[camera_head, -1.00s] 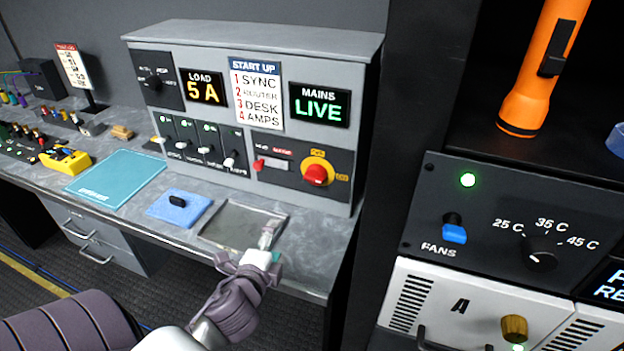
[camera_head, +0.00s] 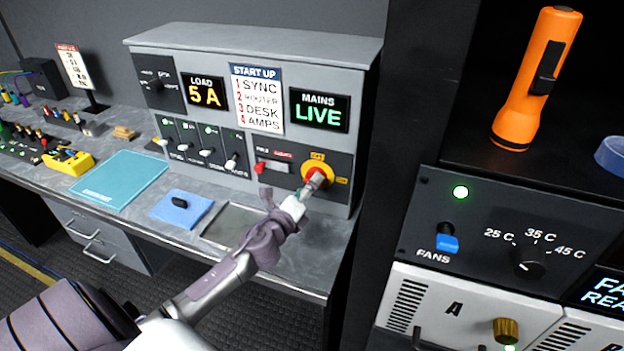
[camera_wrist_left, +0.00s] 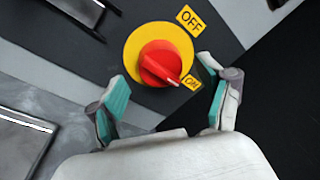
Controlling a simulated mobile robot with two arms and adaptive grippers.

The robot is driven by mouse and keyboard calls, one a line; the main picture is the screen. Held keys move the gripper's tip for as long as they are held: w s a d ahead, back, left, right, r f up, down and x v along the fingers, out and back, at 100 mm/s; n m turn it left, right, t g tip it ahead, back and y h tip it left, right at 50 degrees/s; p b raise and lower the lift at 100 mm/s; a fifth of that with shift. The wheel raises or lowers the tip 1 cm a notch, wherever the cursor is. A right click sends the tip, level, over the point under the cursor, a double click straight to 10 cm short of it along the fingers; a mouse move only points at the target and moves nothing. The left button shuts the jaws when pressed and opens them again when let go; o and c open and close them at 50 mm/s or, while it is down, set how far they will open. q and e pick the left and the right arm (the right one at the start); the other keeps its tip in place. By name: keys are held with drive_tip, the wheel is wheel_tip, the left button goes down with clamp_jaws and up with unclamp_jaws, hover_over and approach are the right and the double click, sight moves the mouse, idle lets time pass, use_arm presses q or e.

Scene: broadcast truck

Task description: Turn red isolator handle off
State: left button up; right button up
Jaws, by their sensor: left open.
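The red isolator handle (camera_wrist_left: 160,64) sits on a round yellow plate (camera_wrist_left: 132,48) on the panel's lower right. In the left wrist view its pointer aims at the ON label (camera_wrist_left: 191,83); the OFF label (camera_wrist_left: 191,20) is above. My left gripper (camera_wrist_left: 162,98) is open, its teal-padded fingers either side of and just short of the handle, apart from it. In the head view the left gripper (camera_head: 311,186) is in front of the handle (camera_head: 319,177) and partly covers it. The mains display (camera_head: 319,111) reads LIVE. My right gripper is not in view.
The grey console (camera_head: 350,60) also carries a row of switches (camera_head: 207,152) and a small red switch (camera_head: 260,168) left of the handle. A blue pad (camera_head: 182,208) and a tray (camera_head: 212,232) lie on the desk below. A dark rack (camera_head: 400,120) stands close on the right.

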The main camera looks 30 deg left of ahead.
use_arm(q)
drive_tip(key=shift+w+a, duration=0.1)
drive_tip(key=shift+w, duration=1)
drive_tip(key=c, duration=1.2)
drive_tip(key=shift+o, duration=0.2)
